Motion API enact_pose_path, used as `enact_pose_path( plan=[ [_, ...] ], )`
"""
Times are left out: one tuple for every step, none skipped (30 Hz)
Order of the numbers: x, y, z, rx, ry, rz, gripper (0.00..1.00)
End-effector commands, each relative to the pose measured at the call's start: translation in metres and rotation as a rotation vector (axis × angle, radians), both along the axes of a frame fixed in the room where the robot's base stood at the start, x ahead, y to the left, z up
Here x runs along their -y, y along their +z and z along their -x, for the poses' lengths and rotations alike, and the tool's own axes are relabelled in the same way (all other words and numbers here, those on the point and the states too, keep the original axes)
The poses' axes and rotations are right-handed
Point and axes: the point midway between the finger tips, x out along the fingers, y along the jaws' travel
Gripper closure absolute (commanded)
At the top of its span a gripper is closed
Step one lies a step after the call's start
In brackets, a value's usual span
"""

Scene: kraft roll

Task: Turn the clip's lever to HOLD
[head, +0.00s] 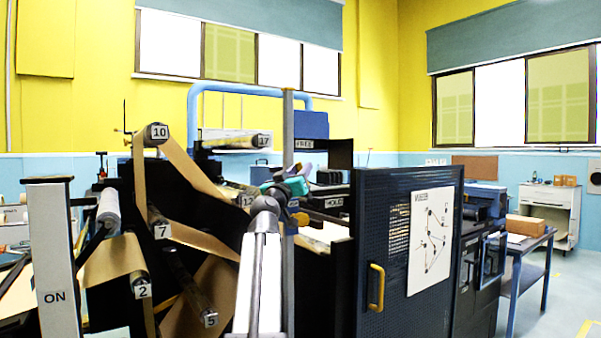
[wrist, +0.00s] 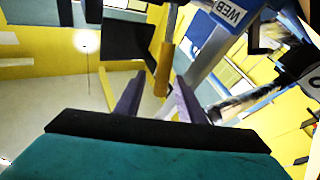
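In the wrist view an orange-yellow grip (wrist: 163,70), which looks like the lever's handle, stands between the purple fingers of my gripper (wrist: 158,85). The fingers are apart, with a gap visible on each side of the grip. I cannot tell how deep it sits between them. In the head view my gripper (head: 302,171), teal with purple fingers, is at the blue-grey post, between the FREE label (head: 304,144) above and the HOLD label (head: 334,202) below right. The lever and clip are not clearly visible there, and my arm hides part of that area.
Numbered rollers with brown paper web (head: 190,172) fill the left. A dark perforated door (head: 400,270) with a yellow handle (head: 376,287) and a diagram stands at front right. A blue table (head: 528,243) with a cardboard box is beyond. Floor is clear at far right.

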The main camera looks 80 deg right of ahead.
Motion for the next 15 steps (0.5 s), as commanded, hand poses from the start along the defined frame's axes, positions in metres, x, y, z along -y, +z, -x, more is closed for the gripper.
enact_pose_path(
  plan=[
    [-0.007,-0.004,-0.001,0.000,0.002,0.001,0.64],
    [-0.010,-0.005,-0.002,0.000,0.002,0.001,0.64],
    [-0.013,-0.006,-0.003,0.000,0.003,0.000,0.64],
    [-0.015,-0.006,-0.004,0.000,0.004,0.000,0.64],
    [-0.017,-0.007,-0.004,0.000,0.004,0.000,0.64],
    [-0.019,-0.007,-0.005,-0.001,0.005,0.000,0.64],
    [-0.021,-0.008,-0.005,-0.001,0.005,0.000,0.64],
    [-0.022,-0.008,-0.006,0.000,0.006,0.000,0.64],
    [-0.023,-0.008,-0.006,0.000,0.006,0.000,0.64],
    [-0.024,-0.008,-0.007,0.000,0.007,0.001,0.64],
    [-0.025,-0.008,-0.007,-0.001,0.008,0.000,0.64],
    [-0.025,-0.008,-0.007,-0.001,0.008,0.000,0.64],
    [-0.025,-0.008,-0.007,-0.001,0.008,0.000,0.64],
    [-0.025,-0.008,-0.008,-0.001,0.008,0.000,0.64],
    [-0.025,-0.008,-0.008,-0.001,0.008,0.000,0.64]
  ],
)
